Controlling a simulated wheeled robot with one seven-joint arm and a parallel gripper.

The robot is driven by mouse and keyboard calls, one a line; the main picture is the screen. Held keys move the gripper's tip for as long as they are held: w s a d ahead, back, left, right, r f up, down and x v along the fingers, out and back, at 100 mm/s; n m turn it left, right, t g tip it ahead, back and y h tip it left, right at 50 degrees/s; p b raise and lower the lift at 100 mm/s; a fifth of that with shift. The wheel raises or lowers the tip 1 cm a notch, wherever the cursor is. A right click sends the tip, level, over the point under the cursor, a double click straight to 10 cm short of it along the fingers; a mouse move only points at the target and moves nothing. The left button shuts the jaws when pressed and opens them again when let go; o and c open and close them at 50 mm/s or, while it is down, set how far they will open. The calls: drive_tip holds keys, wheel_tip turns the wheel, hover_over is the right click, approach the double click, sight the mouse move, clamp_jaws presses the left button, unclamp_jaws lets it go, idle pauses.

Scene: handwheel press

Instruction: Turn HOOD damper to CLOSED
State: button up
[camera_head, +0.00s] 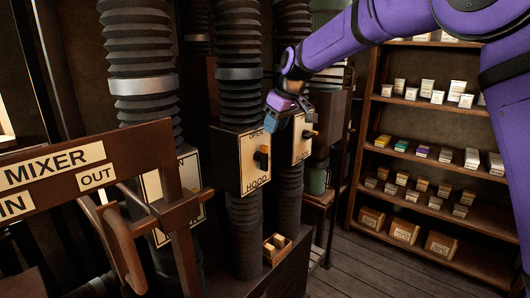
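The HOOD damper box (240,165) is mounted on a black ribbed duct in the middle of the camera_head view. Its pale plate reads OPEN at the top edge and HOOD at the bottom. A dark knob with a yellowish part (262,158) sticks out from the plate's middle; its exact setting is hard to read. My gripper (283,116) is above and to the right of this knob, near the plate's upper right corner. It appears apart from the knob. Its fingers are small and dark here, so I cannot tell whether they are open or shut.
A second plate with a knob (310,134) stands close to the right of my gripper. A brown MIXER frame (95,160) with a handle is at the left front. A small wooden box (277,249) sits below. Shelves (420,160) with small boxes stand at right.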

sight(267, 147)
drive_tip(key=x, duration=1)
drive_tip(key=shift+f, duration=0.3)
drive_tip(key=c, duration=0.6)
